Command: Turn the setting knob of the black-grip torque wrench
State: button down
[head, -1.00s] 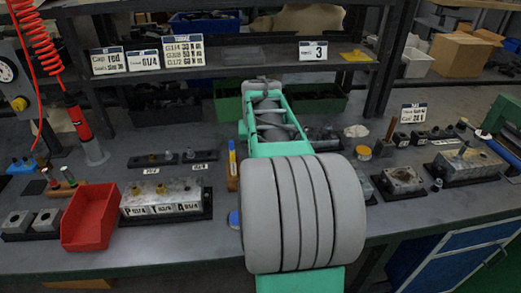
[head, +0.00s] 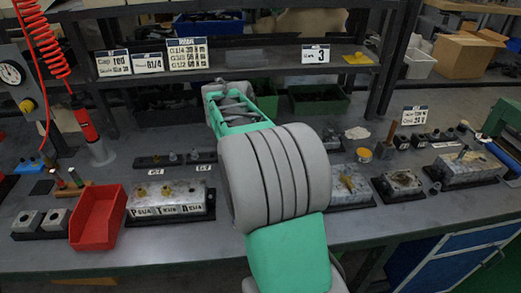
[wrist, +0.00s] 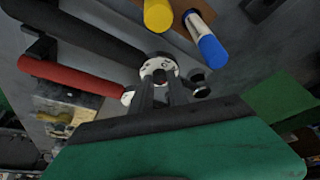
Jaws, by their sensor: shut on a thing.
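In the wrist view the black-grip torque wrench (wrist: 75,28) runs in from the upper left and ends in a white setting knob (wrist: 157,66) with dark marks. My gripper (wrist: 161,88) has its fingers shut on this knob. Below it lies a red-grip wrench (wrist: 70,76); its white end (wrist: 127,96) is just left of my fingers. In the head view my arm hides the gripper and both wrenches.
A yellow cylinder (wrist: 158,14) and a blue-and-white marker (wrist: 207,40) lie close beyond the knob. A small dark round part (wrist: 198,84) is right of the fingers. In the head view a red bin (head: 97,218) and a valve block (head: 167,200) stand left of my arm.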

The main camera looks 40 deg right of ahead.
dwell(0.4)
jog(key=c, duration=1.6)
grip_release()
jog(key=shift+o, duration=0.2)
jog(key=p+v, duration=0.1)
jog(key=v, duration=0.7)
jog(key=s+a+n+t+y+p, duration=0.1)
jog(key=s+a+n+p, duration=0.3)
jog(key=a+n, duration=0.4)
jog(key=s+a+n+t+y+p, duration=0.1)
jog(key=s+a+n+y+p, duration=0.2)
jog(key=a, duration=1.6)
jog(key=s+n+p, duration=0.1)
jog(key=s+n, duration=0.2)
jog(key=n, duration=0.1)
jog(key=shift+a+n+y, duration=0.2)
jog(key=shift+n+y, duration=0.1)
jog(key=shift+n, duration=0.1)
